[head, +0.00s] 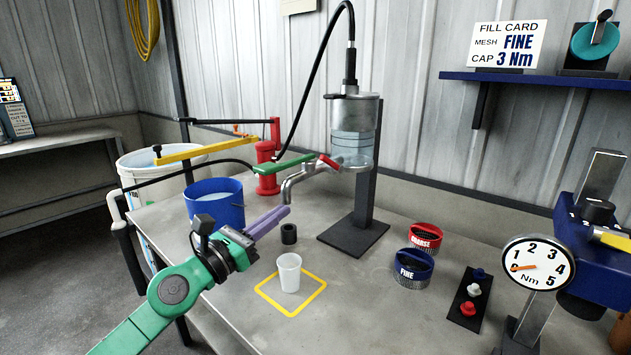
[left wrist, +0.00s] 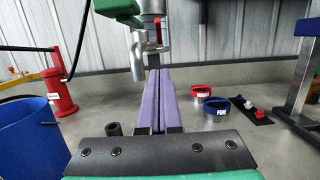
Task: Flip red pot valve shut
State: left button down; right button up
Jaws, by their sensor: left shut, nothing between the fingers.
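The pot (head: 353,125) is a clear and metal vessel on a dark stand, with liquid in it. Its short red valve lever (head: 328,162) sits on the metal spout pipe, slanting down to the right in the head view. In the left wrist view the red lever (left wrist: 158,30) hangs roughly upright beyond the fingertips. My left gripper (head: 287,211) has purple fingers pressed together with nothing between them. It is below and left of the lever, apart from it, pointing toward the spout (head: 288,190). My right gripper is not in view.
A green bar (head: 283,165) lies above the spout, close to the lever. A red pump (head: 267,170) and blue bucket (head: 215,205) stand left. A white cup (head: 289,272) stands inside a yellow square. Blue and red rings (head: 412,270) and a dial (head: 538,263) are right.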

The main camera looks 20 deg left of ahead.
pick_arm(q)
jog(key=p, duration=0.4)
send_near(331, 163)
jog(key=w+f, duration=0.2)
jog(key=w, duration=0.1)
jog(key=w+r+p, duration=0.1)
jog(key=w+d+r+p, duration=0.1)
jog(key=shift+d+r, duration=0.25)
jog(key=shift+r, duration=0.15)
jog(key=shift+w, duration=0.1)
